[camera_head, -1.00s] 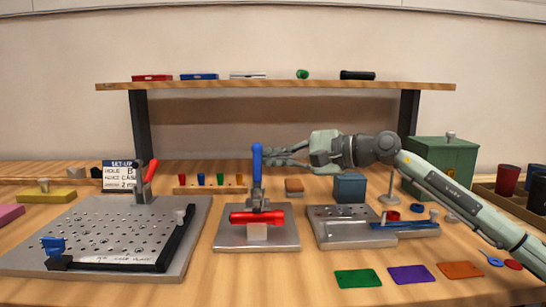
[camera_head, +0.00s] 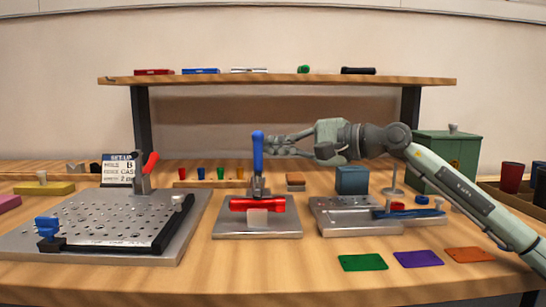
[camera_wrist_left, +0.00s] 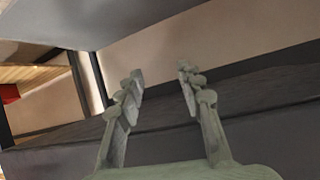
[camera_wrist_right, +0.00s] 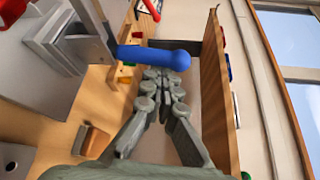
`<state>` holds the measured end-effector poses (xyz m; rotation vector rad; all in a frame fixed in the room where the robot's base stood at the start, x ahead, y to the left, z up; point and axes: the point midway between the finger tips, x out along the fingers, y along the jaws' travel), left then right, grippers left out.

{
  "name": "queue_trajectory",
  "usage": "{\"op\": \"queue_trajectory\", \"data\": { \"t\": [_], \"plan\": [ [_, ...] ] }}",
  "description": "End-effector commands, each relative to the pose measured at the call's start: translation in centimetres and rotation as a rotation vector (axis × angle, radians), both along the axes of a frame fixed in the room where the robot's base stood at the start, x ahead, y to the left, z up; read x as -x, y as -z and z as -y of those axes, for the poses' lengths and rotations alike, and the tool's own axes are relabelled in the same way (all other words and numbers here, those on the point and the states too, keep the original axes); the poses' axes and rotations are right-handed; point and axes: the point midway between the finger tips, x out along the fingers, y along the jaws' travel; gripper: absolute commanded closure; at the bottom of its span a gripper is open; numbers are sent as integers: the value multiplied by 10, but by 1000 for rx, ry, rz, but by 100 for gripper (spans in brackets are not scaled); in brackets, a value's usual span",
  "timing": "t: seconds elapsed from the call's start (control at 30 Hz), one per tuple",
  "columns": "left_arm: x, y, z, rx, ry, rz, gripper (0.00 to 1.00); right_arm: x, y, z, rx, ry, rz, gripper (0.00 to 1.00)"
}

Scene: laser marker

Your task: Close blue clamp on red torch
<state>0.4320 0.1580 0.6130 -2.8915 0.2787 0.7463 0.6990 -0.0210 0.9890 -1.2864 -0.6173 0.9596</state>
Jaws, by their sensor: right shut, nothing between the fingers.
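The blue clamp (camera_head: 258,152) has its handle standing upright on a metal base plate in the middle of the table. The red torch (camera_head: 265,204) lies across that plate on a light block, in front of the clamp. My right gripper (camera_head: 272,144) is shut and empty, with its fingertips close to the right of the upper blue handle. In the right wrist view the blue handle (camera_wrist_right: 155,57) lies just beyond the fingertips (camera_wrist_right: 165,75); I cannot tell whether they touch. My left gripper (camera_wrist_left: 155,80) is open and empty in the left wrist view and is out of the head view.
A perforated plate (camera_head: 110,220) with a red-handled clamp (camera_head: 150,163) is on the left. A metal fixture (camera_head: 345,215), a blue box (camera_head: 352,180) and a green box (camera_head: 450,155) stand on the right. A wooden shelf (camera_head: 280,80) spans the back.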

Motion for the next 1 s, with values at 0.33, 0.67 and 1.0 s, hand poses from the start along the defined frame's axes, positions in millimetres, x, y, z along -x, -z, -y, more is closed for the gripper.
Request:
{"op": "queue_trajectory", "data": {
  "t": [0.33, 0.67, 1.0],
  "plan": [
    [-13, -29, 22, 63, 40, 153, 63, 5, -3, -2, -1, -5, 0, 100],
    [-13, -28, 22, 61, 39, 149, 63, 5, -3, 1, -1, -4, -1, 100],
    [-13, -28, 22, 61, 39, 148, 63, 33, -8, 52, 1, 1, -1, 100]
  ]
}}
